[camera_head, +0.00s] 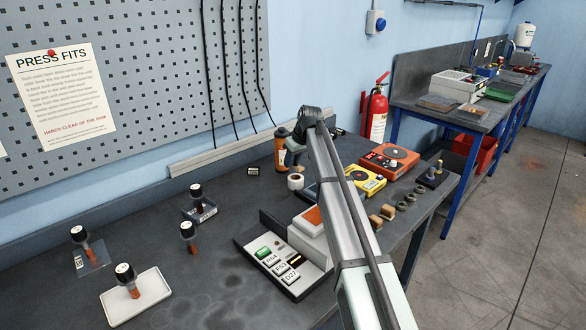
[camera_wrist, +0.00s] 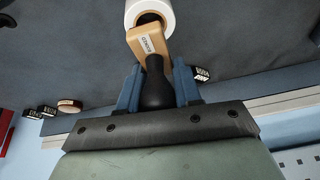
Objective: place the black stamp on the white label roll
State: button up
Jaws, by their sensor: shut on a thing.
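My gripper (camera_wrist: 158,88) has its blue fingers on both sides of the black handle of the stamp (camera_wrist: 155,82) in the wrist view. The stamp's tan wooden block, with a pale printed label, points away from the fingers. The white label roll (camera_wrist: 164,9) is just beyond the block, and the block overlaps its dark centre hole in the picture. I cannot tell whether they touch. In the head view the white label roll (camera_head: 295,181) stands on the bench below my wrist. My arm hides most of the gripper and stamp there.
An orange bottle (camera_head: 282,150) stands close by the gripper. A yellow device (camera_head: 363,179) and an orange device (camera_head: 389,159) are to the right. A dark-framed panel with labelled keys (camera_head: 280,262) is in front. Several black-topped electrodes stand at left, one on a white tray (camera_head: 152,302).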

aim_at(294, 164)
jog(key=shift+f, duration=1.6)
jog(key=shift+f, duration=0.15)
jog(key=o, duration=1)
jog(key=v, duration=1.2)
